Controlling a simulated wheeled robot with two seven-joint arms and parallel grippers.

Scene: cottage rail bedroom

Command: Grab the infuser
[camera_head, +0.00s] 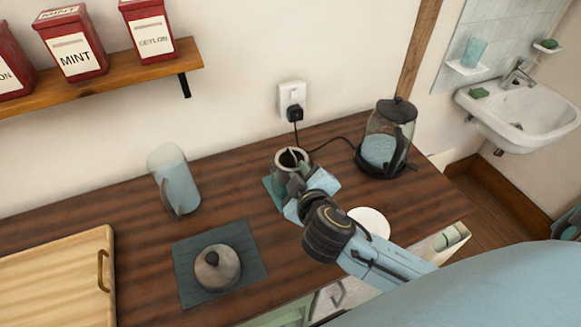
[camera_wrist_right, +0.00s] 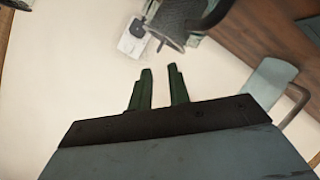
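A small glass pot or jar (camera_head: 292,157) stands on a blue-green mat near the back of the counter, with thin dark and light parts showing in its mouth. I cannot tell for sure which part is the infuser. My right gripper (camera_head: 301,188) is just in front of the jar in the head view and partly hides it. In the right wrist view the fingers (camera_wrist_right: 161,75) are apart, with only pale wall showing between them. A grey, mesh-like cylinder (camera_wrist_right: 176,20) shows beyond the fingertips and may be the infuser. My left gripper is not in view.
A glass kettle (camera_head: 384,140) stands to the right, its cord running to the wall plug (camera_head: 294,112). A pale jug (camera_head: 175,185) stands left. A white saucer (camera_head: 370,221) lies beside my right arm.

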